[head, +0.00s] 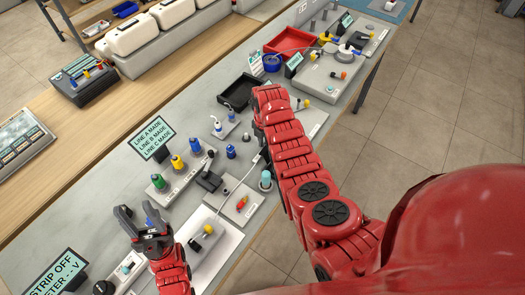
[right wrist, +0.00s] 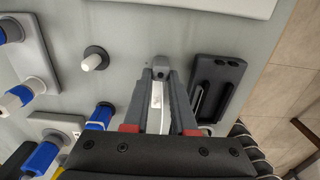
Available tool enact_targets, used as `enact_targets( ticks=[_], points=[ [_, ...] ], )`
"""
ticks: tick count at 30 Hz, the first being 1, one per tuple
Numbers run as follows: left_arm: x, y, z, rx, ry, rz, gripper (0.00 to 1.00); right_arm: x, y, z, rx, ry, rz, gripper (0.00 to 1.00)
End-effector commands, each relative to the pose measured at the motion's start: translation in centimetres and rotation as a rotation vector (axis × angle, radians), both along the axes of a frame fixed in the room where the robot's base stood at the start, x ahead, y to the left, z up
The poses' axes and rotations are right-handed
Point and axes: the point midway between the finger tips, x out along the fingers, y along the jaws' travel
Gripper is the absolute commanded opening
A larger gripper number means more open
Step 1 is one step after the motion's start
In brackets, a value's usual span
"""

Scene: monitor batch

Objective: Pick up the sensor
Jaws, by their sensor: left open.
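In the right wrist view, a slim grey and white piece (right wrist: 157,92) with a dark grey block at its far end lies between the fingers of my right gripper (right wrist: 161,75). It may be the sensor; I cannot tell for sure. The fingers run close along both its sides, and whether they press on it is unclear. In the head view my right gripper's fingertips are hidden behind my red arm. My left gripper (head: 143,214) is open and empty, above the near left part of the grey bench.
In the right wrist view a black slotted holder (right wrist: 214,88) is right of the fingers, and a white-tipped peg (right wrist: 93,60) is left. In the head view the bench carries a black tray (head: 240,92), a red bin (head: 290,43) and a sign (head: 153,138).

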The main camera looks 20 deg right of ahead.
Motion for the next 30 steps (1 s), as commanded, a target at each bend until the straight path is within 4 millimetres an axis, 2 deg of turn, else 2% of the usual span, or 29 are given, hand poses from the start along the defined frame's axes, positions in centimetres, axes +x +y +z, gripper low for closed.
enact_targets(
  ticks=[16, 23, 30],
  points=[
    [0.0, 0.0, 0.3, 0.000, 0.000, 0.000, 0.50, 0.0, 0.0, 0.5, 0.000, 0.000, 0.000, 0.00],
    [0.0, 0.0, 1.5, 0.000, 0.000, 0.000, 0.50, 0.0, -0.1, 3.1, -0.001, -0.002, -0.001, 0.00],
    [0.0, 0.0, 2.2, 0.000, 0.000, 0.000, 0.50, 0.1, -0.1, 6.7, 0.000, -0.003, 0.000, 0.00]
  ],
)
